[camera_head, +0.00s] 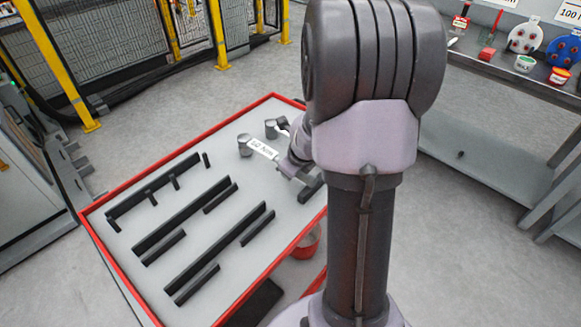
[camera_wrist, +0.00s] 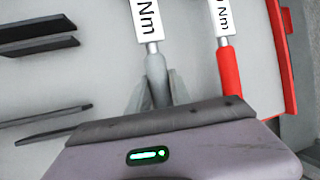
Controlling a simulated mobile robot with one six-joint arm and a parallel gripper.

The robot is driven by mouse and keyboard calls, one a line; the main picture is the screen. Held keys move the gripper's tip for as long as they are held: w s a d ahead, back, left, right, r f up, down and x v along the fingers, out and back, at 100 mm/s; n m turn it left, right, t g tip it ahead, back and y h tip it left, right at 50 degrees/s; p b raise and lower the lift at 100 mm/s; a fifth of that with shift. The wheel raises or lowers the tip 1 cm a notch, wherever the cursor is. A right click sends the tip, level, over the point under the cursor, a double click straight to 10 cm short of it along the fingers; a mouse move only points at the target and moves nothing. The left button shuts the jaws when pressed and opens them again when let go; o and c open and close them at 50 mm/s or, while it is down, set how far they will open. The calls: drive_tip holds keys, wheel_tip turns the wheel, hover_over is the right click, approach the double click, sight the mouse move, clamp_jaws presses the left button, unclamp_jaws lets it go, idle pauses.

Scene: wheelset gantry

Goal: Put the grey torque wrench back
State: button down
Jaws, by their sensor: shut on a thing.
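The grey torque wrench (camera_head: 262,148) has a round dark head and a white label; in the head view it lies over the pale top of the red-edged cart (camera_head: 222,143). In the wrist view its grey handle (camera_wrist: 157,80) stands between the fingers of my gripper (camera_wrist: 158,98), which is shut on it. The label above the handle reads "Nm". I cannot tell whether the wrench touches the cart top. My gripper (camera_head: 288,174) is partly hidden by my arm in the head view.
A red-handled wrench (camera_wrist: 228,70) lies close on the right in the wrist view, near the cart's red edge. Several black rails (camera_head: 185,218) stand on the cart's left and front. A grey bench (camera_head: 490,65) with small items is at the right; yellow-framed fencing (camera_head: 167,35) is behind.

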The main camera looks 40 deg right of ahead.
drive_tip(key=shift+f+b, duration=0.45)
drive_tip(key=shift+f, duration=0.1)
idle(0.4)
drive_tip(key=c, duration=1.1)
unclamp_jaws()
